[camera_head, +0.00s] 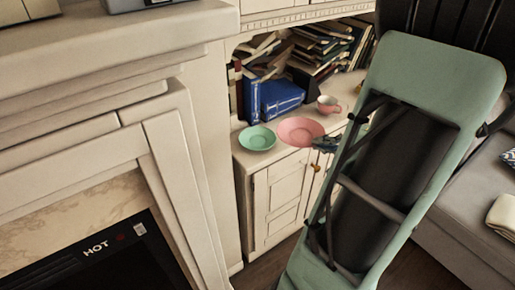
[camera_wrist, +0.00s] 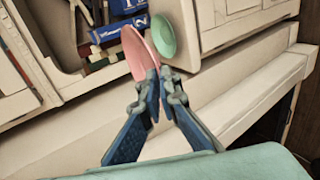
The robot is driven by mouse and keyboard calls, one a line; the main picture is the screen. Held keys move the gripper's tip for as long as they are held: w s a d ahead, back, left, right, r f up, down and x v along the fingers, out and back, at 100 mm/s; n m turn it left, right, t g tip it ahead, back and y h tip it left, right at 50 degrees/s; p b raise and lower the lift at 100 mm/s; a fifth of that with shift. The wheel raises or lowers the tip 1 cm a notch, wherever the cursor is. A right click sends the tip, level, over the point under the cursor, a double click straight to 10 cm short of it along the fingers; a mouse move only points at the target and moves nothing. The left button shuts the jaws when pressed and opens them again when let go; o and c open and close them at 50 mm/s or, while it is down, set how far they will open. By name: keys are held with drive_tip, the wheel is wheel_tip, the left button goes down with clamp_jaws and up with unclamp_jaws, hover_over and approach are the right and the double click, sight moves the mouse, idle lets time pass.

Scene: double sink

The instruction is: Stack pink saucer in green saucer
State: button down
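The pink saucer (camera_head: 301,130) shows close to the right of the green saucer (camera_head: 257,138) in the head view. My gripper (camera_head: 322,144) is at the pink saucer's right edge. In the wrist view, my gripper's fingertips (camera_wrist: 160,73) close together on the near rim of the pink saucer (camera_wrist: 138,52). The pink saucer looks edge-on there and seems to be held just above the cabinet top. The green saucer (camera_wrist: 162,36) lies flat on the cabinet top beyond it, apparently empty. Part of the pink saucer's rim is hidden by the fingers.
A pink cup (camera_head: 328,104) stands on the cabinet top (camera_head: 275,165) behind the pink saucer. Blue books (camera_head: 281,98) and several other books fill the shelf behind. A fireplace mantel (camera_head: 120,45) rises at left, and a grey sofa (camera_head: 470,215) is at right.

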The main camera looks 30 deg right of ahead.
sight(304, 140)
drive_tip(key=shift+d+f, duration=0.1)
drive_tip(key=shift+d, duration=0.1)
drive_tip(key=x, duration=0.3)
drive_tip(key=b+x, duration=0.1)
drive_tip(key=x, duration=0.2)
drive_tip(key=b+x, duration=0.1)
drive_tip(key=x, duration=0.2)
drive_tip(key=shift+w+a+r, duration=0.1)
drive_tip(key=shift+a+r, duration=0.2)
drive_tip(key=w+f+b, duration=0.4)
drive_tip(key=w+f, duration=0.1)
drive_tip(key=f, duration=0.4)
drive_tip(key=shift+w+a, duration=0.35)
drive_tip(key=shift+a, duration=0.05)
drive_tip(key=shift+f, duration=0.15)
drive_tip(key=c, duration=2.2)
unclamp_jaws()
